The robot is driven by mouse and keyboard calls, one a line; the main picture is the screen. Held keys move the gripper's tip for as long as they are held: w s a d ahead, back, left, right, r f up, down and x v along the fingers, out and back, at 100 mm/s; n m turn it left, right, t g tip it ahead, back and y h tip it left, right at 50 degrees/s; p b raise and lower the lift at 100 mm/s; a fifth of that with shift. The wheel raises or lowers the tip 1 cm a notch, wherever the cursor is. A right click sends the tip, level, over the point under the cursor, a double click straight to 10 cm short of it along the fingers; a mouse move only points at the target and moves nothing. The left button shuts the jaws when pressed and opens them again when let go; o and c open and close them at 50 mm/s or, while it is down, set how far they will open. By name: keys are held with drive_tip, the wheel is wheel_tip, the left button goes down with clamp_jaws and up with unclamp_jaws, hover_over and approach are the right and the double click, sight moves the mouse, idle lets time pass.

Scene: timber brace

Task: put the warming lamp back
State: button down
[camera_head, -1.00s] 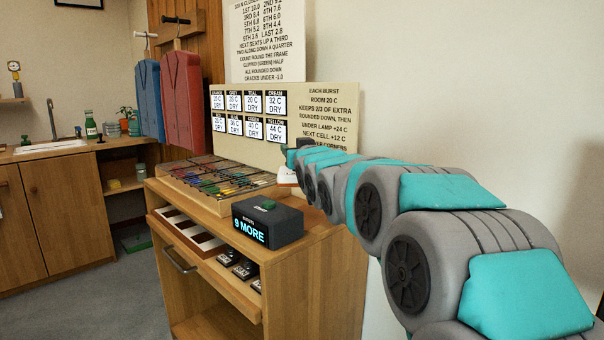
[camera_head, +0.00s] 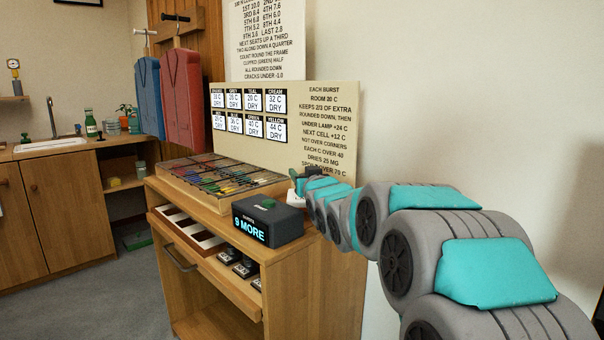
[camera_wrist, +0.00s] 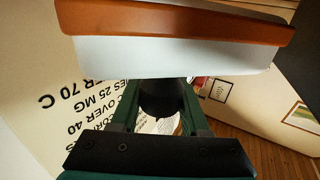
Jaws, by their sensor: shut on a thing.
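The warming lamp shows in the wrist view as a white body (camera_wrist: 170,55) with an orange-brown rim and a dark neck between the fingers. My gripper (camera_wrist: 158,98) is shut on this neck. In the head view my gripper (camera_head: 302,178) is low over the right back of the wooden cabinet top, behind the black box. Only a small white and orange part of the lamp (camera_head: 293,192) shows there. Whether the lamp touches the cabinet top cannot be told.
The black box (camera_head: 268,222) reads "9 MORE" and has a green button. A tray of coloured cells (camera_head: 215,183) lies left of my gripper. A cream board (camera_head: 310,115) with cards and text stands behind. An open drawer (camera_head: 205,255) juts from the cabinet (camera_head: 310,280).

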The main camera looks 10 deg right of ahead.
drive_tip(key=shift+f, duration=0.25)
drive_tip(key=shift+f+b, duration=0.3)
drive_tip(key=shift+b, duration=0.1)
drive_tip(key=c, duration=0.8)
unclamp_jaws()
drive_tip(key=o, duration=0.4)
drive_tip(key=shift+f, duration=0.3)
drive_tip(key=shift+r, duration=0.3)
drive_tip(key=shift+r+p, duration=0.5)
drive_tip(key=shift+p, duration=0.05)
drive_tip(key=s+b, duration=0.1)
drive_tip(key=s, duration=1.1)
drive_tip(key=shift+d+r, duration=0.15)
drive_tip(key=shift+d, duration=0.2)
